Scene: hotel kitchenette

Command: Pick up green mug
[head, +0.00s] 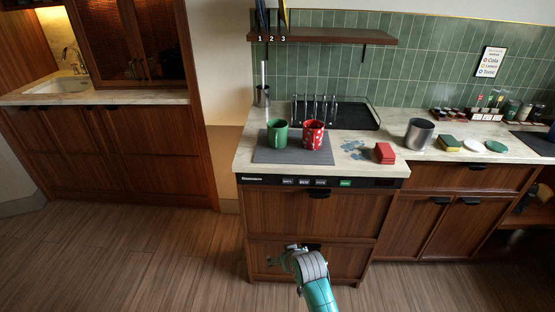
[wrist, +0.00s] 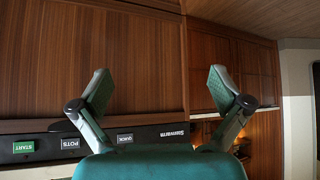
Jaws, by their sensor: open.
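The green mug (head: 277,136) stands upright on a grey mat (head: 265,156) on the counter, in the head view. A red patterned mug (head: 313,135) stands close to its right on the same mat. My gripper (head: 272,264) is in front of the lower cabinet front, well below the counter top and apart from both mugs. In the wrist view my gripper (wrist: 158,85) is open and empty, with its two fingers spread wide. The wrist view appears upside down and shows wooden panels and the control strip; the green mug is not in it.
A black dish rack (head: 345,115) stands behind the mugs. A red block-like item (head: 385,153) and a metal pot (head: 419,133) stand to the right. The control strip (head: 320,183) runs below the counter edge. A wall shelf (head: 322,37) hangs above. The floor at left is clear.

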